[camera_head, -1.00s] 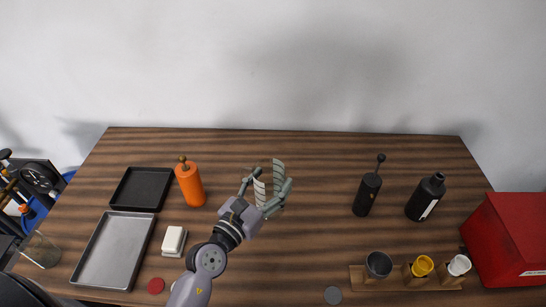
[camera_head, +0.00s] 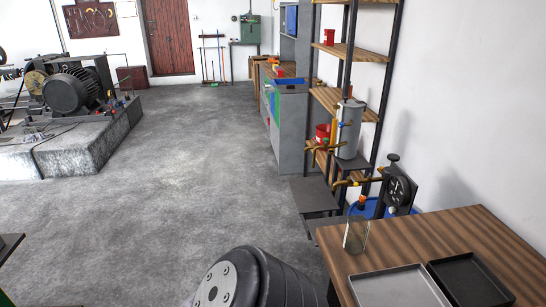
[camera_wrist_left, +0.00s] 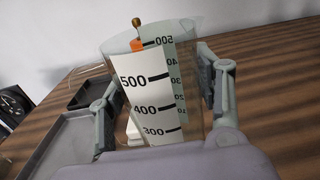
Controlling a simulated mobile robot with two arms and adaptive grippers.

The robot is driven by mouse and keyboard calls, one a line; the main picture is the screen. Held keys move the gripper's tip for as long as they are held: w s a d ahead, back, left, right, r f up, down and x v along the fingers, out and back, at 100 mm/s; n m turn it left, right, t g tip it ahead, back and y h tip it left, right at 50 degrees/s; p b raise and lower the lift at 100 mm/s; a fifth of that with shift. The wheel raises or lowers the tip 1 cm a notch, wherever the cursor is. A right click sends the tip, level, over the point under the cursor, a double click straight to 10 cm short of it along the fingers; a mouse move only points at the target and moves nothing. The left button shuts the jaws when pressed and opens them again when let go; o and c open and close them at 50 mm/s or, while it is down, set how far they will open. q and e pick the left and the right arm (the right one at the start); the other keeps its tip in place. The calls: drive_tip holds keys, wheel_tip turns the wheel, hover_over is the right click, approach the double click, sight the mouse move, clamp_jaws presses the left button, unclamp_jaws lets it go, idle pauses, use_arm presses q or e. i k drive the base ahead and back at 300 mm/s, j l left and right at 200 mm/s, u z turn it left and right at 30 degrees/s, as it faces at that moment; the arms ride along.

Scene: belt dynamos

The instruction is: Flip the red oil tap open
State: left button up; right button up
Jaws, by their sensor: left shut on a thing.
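My left gripper (camera_wrist_left: 163,95) shows only in the left wrist view. Its fingers are shut on a clear measuring beaker (camera_wrist_left: 160,105) with a white scale strip, upright between them. The beaker looks empty. In the head view a grey upright tank (camera_head: 350,130) stands by the shelf, with small pipes and a blue-handled fitting. A brass pipe (camera_head: 350,183) below it leads towards a black wheel device (camera_head: 397,188). An orange-red part (camera_head: 362,202) hangs under this pipe; I cannot tell whether it is the red tap. My right gripper is not in view.
Shelves (camera_head: 335,100) with red buckets stand behind the tank. The floor (camera_head: 200,170) left of them is largely clear; a motor (camera_head: 78,90) sits far left.

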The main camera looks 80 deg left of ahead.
sight(303, 183)
drive_tip(key=j+u, duration=0.25)
drive_tip(key=j, duration=0.2)
drive_tip(key=j+u, duration=0.25)
drive_tip(key=j, duration=0.25)
drive_tip(key=i+j+u, duration=0.2)
drive_tip(key=j, duration=0.25)
drive_tip(key=j+u, duration=0.25)
drive_tip(key=j, duration=0.2)
drive_tip(key=i+j, duration=0.1)
drive_tip(key=j, duration=0.3)
drive_tip(key=i+j, duration=0.1)
drive_tip(key=j, duration=0.25)
drive_tip(key=i+j+u, duration=0.1)
drive_tip(key=j, duration=0.3)
drive_tip(key=i+j, duration=0.15)
drive_tip(key=j, duration=0.2)
drive_tip(key=i+j+u, duration=0.1)
drive_tip(key=j, duration=0.25)
drive_tip(key=i+j, duration=0.15)
drive_tip(key=j, duration=0.25)
drive_tip(key=i+j, duration=0.15)
drive_tip(key=j, duration=0.2)
drive_tip(key=k+u, duration=0.05)
